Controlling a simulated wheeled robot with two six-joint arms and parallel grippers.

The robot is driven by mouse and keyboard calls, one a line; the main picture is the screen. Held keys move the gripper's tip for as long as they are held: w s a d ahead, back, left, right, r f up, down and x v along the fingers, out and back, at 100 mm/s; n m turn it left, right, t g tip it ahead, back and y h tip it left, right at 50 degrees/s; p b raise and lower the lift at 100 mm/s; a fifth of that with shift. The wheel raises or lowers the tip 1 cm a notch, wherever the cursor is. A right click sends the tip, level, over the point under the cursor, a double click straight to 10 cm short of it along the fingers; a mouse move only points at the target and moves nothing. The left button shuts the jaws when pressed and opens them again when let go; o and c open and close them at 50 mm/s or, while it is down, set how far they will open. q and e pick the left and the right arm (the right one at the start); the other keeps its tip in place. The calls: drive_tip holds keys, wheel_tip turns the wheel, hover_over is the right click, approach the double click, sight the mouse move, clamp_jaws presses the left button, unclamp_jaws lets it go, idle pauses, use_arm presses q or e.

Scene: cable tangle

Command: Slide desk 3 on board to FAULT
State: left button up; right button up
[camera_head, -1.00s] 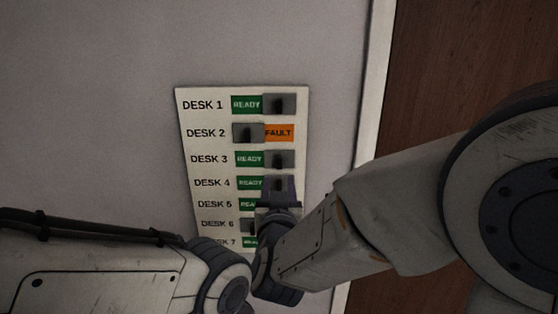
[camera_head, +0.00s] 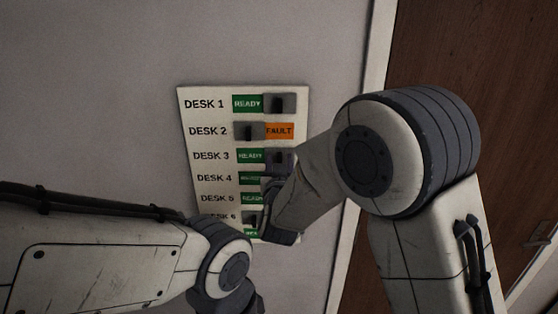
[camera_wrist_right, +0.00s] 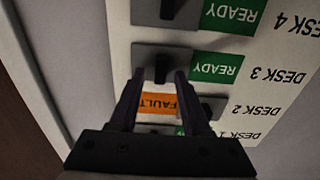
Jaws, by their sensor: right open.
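The white status board (camera_head: 190,125) hangs on the wall with labelled rows of sliders. The DESK 3 row shows a green READY window (camera_head: 250,156), and its dark slider (camera_head: 279,157) sits on the right side. In the right wrist view, upside down, the DESK 3 slider (camera_wrist_right: 160,67) has a raised knob. My right gripper (camera_wrist_right: 160,74) is open, with its two fingertips on either side of that knob; contact cannot be told. In the head view, my right forearm and wrist hide part of the lower rows. My left arm shows at lower left, its gripper out of view.
DESK 2 above shows an orange FAULT window (camera_head: 279,131) with its slider (camera_head: 248,131) on the left. DESK 1 (camera_head: 278,103) and DESK 4 (camera_wrist_right: 168,10) sliders lie close by. A brown wooden door (camera_head: 450,50) stands right of the board.

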clamp_jaws()
idle(1.3)
